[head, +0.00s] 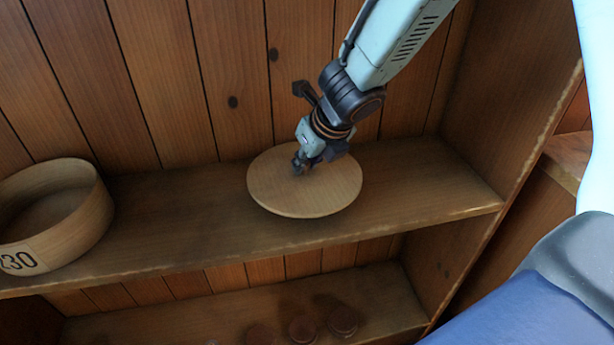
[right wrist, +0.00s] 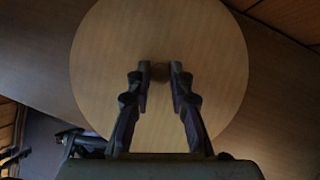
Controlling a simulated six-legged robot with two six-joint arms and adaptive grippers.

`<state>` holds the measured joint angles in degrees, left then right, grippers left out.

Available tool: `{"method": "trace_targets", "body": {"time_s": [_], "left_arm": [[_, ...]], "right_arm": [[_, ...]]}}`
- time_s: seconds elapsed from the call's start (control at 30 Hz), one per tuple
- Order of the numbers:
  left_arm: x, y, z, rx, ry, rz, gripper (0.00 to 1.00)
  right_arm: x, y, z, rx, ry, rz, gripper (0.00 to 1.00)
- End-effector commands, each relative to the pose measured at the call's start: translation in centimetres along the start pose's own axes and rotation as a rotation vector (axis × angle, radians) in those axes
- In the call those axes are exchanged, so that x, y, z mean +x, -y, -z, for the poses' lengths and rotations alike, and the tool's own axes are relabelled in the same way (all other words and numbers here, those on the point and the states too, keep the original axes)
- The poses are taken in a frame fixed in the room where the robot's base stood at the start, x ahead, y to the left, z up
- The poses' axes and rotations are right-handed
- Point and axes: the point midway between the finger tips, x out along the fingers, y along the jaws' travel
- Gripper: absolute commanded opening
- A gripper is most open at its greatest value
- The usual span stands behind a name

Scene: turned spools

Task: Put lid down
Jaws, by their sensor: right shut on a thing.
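The lid (head: 330,193) is a flat, round, pale wooden disc over the right part of the upper shelf. It looks nearly level, and I cannot tell whether it touches the board or hangs just above it. My right gripper (head: 300,167) comes down from above and is shut on the lid's small central knob. In the right wrist view the two fingers (right wrist: 160,75) stand on either side of the knob, with the lid (right wrist: 205,40) filling the middle. The fingers largely hide the knob in the head view. My left gripper is not in view.
A round, open wooden box (head: 75,225) marked "230" stands on the upper shelf (head: 185,225) at the left. Bare board lies between it and the lid. A side panel (head: 505,110) closes the shelf at the right. Several dark round pieces (head: 302,328) lie on the lower shelf.

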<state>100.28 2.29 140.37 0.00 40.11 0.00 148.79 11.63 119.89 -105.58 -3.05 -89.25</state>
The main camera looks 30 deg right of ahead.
Motion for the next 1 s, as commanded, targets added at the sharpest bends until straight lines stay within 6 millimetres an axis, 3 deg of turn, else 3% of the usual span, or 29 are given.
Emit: {"method": "trace_targets", "body": {"time_s": [0.2,0.67,0.7,0.93,1.0], "left_arm": [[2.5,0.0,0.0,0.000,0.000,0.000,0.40],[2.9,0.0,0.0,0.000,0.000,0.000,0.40],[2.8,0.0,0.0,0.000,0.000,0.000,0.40],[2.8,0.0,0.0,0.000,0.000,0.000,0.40],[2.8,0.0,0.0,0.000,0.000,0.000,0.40]], "right_arm": [[2.2,0.0,1.3,-0.001,0.000,0.000,0.00],[2.6,0.0,1.5,0.000,0.000,0.000,0.00],[2.5,0.0,1.5,0.000,-0.001,0.000,0.24],[2.5,0.0,1.4,0.000,-0.001,0.000,0.43],[2.5,0.0,1.4,0.000,-0.001,0.000,0.43]]}}
